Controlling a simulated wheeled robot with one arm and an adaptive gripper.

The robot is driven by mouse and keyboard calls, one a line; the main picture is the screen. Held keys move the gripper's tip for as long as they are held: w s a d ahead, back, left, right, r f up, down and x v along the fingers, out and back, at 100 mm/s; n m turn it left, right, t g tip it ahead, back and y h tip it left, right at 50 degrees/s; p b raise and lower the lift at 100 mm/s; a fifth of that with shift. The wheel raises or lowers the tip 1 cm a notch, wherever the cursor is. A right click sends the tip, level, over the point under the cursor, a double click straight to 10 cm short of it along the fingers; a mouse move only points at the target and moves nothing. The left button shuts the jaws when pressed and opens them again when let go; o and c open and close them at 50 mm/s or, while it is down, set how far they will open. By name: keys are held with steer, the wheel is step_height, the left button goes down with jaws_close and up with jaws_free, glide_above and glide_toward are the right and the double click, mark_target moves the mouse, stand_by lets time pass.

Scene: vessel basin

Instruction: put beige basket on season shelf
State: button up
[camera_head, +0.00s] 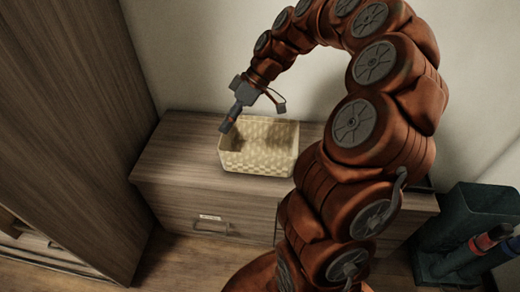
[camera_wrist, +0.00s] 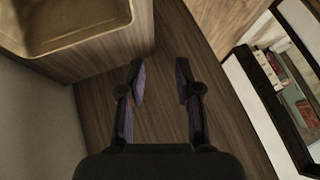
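The beige basket (camera_head: 262,160), woven and open-topped, stands upright on a low wooden cabinet (camera_head: 180,155) in the head view. My gripper (camera_head: 228,126) points down at its left rim; I cannot tell whether they touch. In the wrist view my gripper (camera_wrist: 160,75) has its two fingers spread, with only dark wood visible between them. A beige hollow form (camera_wrist: 75,22), apparently the basket, fills the upper left there. No shelf is clearly marked as the season shelf.
A tall wooden cabinet (camera_head: 75,120) stands at the left, with an open compartment (camera_head: 35,245) low down. A dark-framed opening with items (camera_wrist: 285,75) shows at the wrist view's right. A dark green bin (camera_head: 470,225) stands at the right. The wall is close behind.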

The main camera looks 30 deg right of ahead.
steer(key=w+d+f+t, duration=0.1)
steer(key=w+d+f, duration=0.1)
steer(key=d, duration=0.4)
steer(key=w+d+f+t, duration=0.1)
steer(key=w+d+f, duration=0.1)
steer(key=d, duration=0.3)
steer(key=t, duration=0.2)
glide_toward(264, 129)
steer(key=shift+w+a+r, duration=0.65)
steer(key=shift+w+a, duration=0.05)
steer(key=shift+a, duration=0.15)
steer(key=shift+d+f+b+x, duration=0.15)
steer(key=shift+b+x, duration=0.3)
steer(key=shift+x, duration=1.5)
steer(key=shift+d+f+b+x, duration=0.15)
steer(key=shift+b+x, duration=0.3)
steer(key=shift+x, duration=1.45)
steer(key=shift+r, duration=0.1)
jaws_close()
